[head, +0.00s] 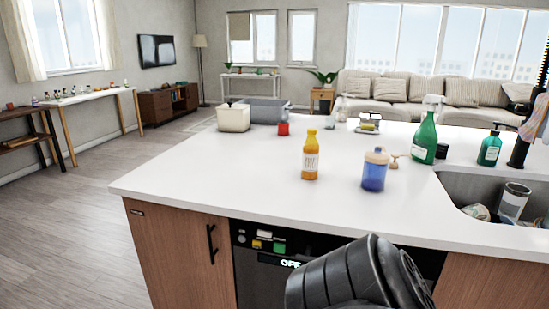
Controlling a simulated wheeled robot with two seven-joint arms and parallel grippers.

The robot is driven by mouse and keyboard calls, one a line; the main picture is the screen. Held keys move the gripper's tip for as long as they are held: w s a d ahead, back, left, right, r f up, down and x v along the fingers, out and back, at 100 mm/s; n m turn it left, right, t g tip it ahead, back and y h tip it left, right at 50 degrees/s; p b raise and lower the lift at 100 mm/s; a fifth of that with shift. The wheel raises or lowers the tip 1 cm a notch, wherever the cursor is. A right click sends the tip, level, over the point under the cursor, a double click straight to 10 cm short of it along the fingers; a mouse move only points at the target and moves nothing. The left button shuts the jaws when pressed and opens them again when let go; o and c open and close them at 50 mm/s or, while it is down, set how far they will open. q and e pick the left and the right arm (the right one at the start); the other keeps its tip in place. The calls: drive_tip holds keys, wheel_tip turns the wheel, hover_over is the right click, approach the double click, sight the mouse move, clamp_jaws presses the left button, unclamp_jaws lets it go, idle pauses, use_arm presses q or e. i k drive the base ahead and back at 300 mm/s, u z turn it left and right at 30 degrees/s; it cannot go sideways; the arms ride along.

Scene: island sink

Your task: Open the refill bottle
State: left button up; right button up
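Several bottles stand upright on the white island top. A green spray bottle (425,138) and a smaller dark green bottle (489,150) stand farther right, by the sink. I cannot tell which one is the refill bottle. The yellow bottle's cap and the blue bottle's lid look to be on. Neither of my grippers shows; only a dark arm link of mine is at the bottom.
The sink (462,190) on the right holds a metal-looking cup (513,203) and other items. A small beige piece (394,161) lies beside the blue bottle. A red cup (284,129), cream container (234,118) and grey tub (268,110) are at the back left. The front left top is clear.

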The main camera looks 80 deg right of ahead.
sight(310, 156)
drive_tip(key=z, duration=1.95)
